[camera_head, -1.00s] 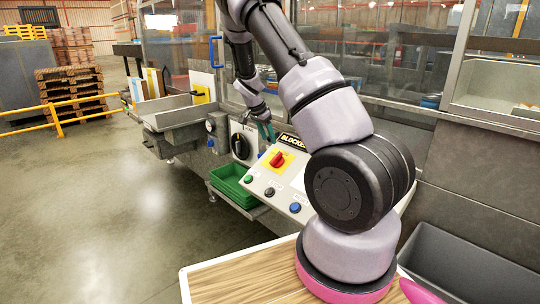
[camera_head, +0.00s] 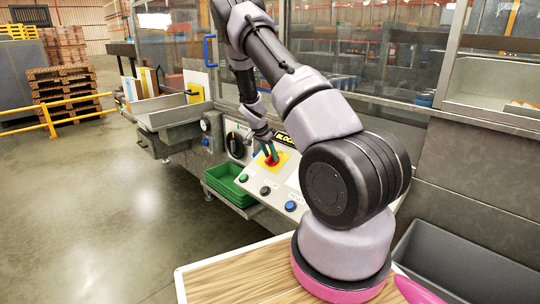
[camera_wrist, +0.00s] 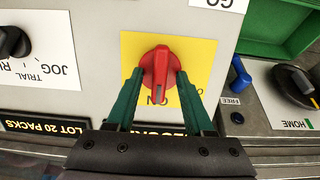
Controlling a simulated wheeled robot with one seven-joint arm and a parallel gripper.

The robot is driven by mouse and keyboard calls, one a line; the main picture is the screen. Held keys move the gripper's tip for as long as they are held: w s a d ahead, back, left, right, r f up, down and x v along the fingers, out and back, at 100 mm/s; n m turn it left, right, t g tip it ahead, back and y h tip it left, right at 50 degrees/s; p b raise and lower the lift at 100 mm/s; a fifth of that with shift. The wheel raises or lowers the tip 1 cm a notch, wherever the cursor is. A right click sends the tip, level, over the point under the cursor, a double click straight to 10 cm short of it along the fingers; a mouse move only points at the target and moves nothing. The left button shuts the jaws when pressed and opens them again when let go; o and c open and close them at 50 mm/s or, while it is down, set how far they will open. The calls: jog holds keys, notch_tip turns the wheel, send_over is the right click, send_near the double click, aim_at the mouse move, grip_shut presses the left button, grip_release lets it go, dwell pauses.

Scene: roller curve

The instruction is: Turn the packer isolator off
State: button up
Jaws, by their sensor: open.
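The isolator is a red rotary knob (camera_head: 272,160) on a yellow plate (camera_head: 286,158), set in a pale sloping control panel. In the wrist view the red knob (camera_wrist: 160,68) sits on its yellow plate (camera_wrist: 200,52), and its handle's pale mark points at the upside-down word ON. My gripper (camera_wrist: 160,78) is open, with one green finger on each side of the knob's handle. Contact between the fingers and the knob cannot be told. In the head view my gripper (camera_head: 268,150) is over the knob and partly hides it. Any OFF label is not readable.
Green (camera_head: 243,178), black (camera_head: 265,190) and blue (camera_head: 290,206) buttons line the panel's lower edge. A large black rotary switch (camera_head: 236,145) and a small blue switch (camera_wrist: 239,76) are nearby. A black JOG/TRIAL knob (camera_wrist: 14,42) is at the left. A green bin (camera_head: 226,183) stands beside the panel.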

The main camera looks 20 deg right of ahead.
grip_shut()
jog(key=shift+n, duration=0.4)
jog(key=n, duration=0.3)
jog(key=shift+w+a+n+g, duration=0.1)
jog(key=shift+n+g, duration=0.2)
jog(key=shift+n, duration=0.1)
jog(key=n, duration=0.4)
jog(key=shift+n+h, duration=0.3)
jog(key=shift+h, duration=0.1)
jog(key=n, duration=0.4)
jog(key=shift+a+f+g+h, duration=0.1)
jog(key=shift+a+g+h, duration=0.05)
jog(key=shift+g+h, duration=0.15)
jog(key=shift+n+h, duration=0.3)
jog(key=shift+n, duration=1.8)
